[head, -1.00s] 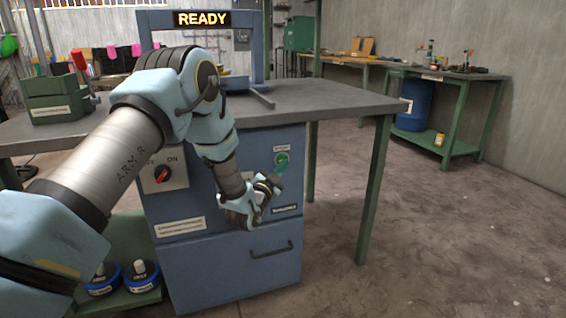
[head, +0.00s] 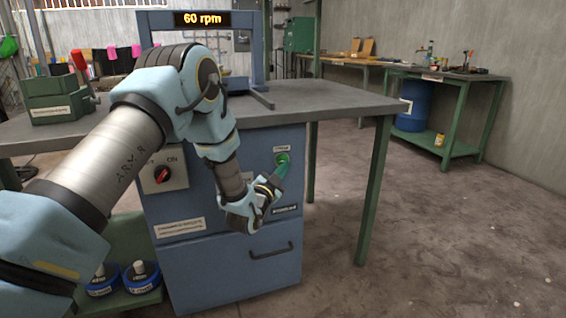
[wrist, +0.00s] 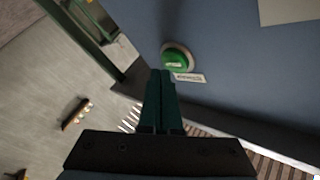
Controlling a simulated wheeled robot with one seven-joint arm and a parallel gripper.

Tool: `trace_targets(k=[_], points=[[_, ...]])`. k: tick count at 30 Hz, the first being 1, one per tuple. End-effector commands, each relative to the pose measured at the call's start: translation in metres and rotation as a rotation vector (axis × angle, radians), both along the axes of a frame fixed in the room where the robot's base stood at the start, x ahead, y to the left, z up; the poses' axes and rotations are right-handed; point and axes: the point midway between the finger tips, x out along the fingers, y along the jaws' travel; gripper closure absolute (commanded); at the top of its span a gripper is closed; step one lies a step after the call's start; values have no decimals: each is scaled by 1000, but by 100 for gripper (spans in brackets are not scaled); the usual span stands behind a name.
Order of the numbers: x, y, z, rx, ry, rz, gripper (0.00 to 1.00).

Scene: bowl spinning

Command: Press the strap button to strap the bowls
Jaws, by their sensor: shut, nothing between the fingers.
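A round green button (head: 282,157) sits on the front of the blue machine cabinet (head: 230,264), with a small label above it. In the wrist view the green button (wrist: 177,56) is just beyond my fingertips, with a white label beside it. My gripper (head: 281,170) is shut and empty, its dark green fingers right at the button's lower edge. I cannot tell whether they touch it. In the wrist view the shut fingers (wrist: 160,72) point towards the button. The display (head: 203,18) on the machine frame reads "60 rpm". My arm hides most of the frame's inside; no bowls show clearly.
A red rotary switch (head: 162,174) marked ON is on the cabinet's left. A drawer handle (head: 270,251) is below the button. A grey tabletop (head: 320,99) overhangs the cabinet, with a green table leg (head: 375,190) to the right. The floor at right is free.

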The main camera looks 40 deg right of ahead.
Motion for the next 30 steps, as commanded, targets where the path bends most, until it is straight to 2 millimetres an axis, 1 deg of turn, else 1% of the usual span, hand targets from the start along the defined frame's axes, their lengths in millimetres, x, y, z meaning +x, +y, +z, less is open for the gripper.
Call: trace_targets(k=[12,25,30], points=[[-5,2,0,1,1,-2,100],[-42,16,-1,1,1,-3,100],[-49,19,0,0,1,-2,100]])
